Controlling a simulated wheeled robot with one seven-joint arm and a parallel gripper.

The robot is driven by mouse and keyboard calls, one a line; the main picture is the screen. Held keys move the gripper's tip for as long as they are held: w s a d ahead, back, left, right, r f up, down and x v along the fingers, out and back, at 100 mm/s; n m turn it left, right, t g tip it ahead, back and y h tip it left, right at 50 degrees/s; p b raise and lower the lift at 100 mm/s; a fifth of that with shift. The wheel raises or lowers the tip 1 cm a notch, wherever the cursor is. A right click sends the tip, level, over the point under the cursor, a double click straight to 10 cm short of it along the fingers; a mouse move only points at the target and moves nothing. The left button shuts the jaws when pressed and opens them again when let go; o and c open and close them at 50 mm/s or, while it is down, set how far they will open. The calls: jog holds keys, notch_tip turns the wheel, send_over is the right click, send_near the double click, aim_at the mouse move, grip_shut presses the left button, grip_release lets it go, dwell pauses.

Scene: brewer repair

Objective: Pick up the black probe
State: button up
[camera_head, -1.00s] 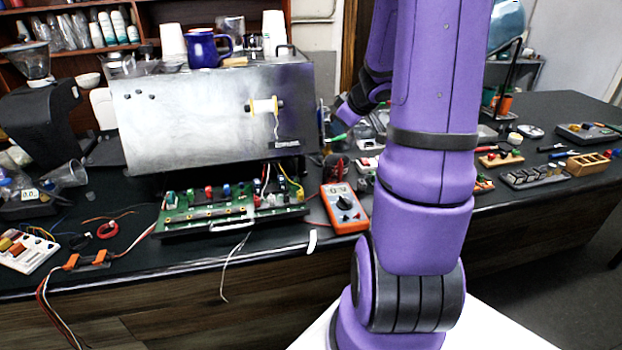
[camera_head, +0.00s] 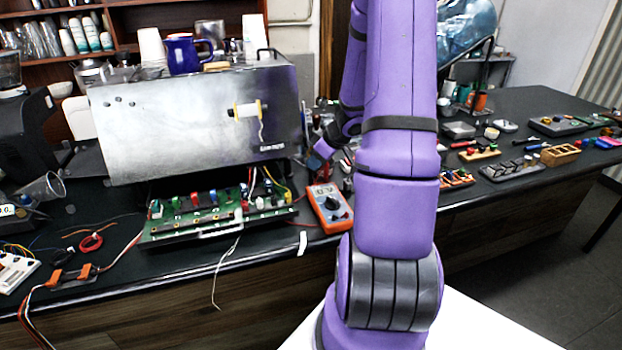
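I cannot clearly make out the black probe. The orange multimeter (camera_head: 330,208) lies at the front edge of the dark bench, right of the green circuit board. My purple arm stands in front of the bench and hides part of it. The end of my arm, with my gripper (camera_head: 318,163), is low over the bench just behind the multimeter. It is small, dark and partly hidden, so its fingers and anything between them cannot be told.
The green circuit board (camera_head: 215,217) sits below the large metal brewer housing (camera_head: 185,120). A blue mug (camera_head: 183,55) and cups stand on top of it. Loose wires lie at the left. Small tools, trays and a wooden block (camera_head: 560,154) lie on the right bench.

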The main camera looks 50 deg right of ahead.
aim_at(311, 176)
jog(key=shift+x, duration=1.75)
jog(key=shift+s, duration=0.1)
jog(key=shift+c, duration=0.3)
grip_shut()
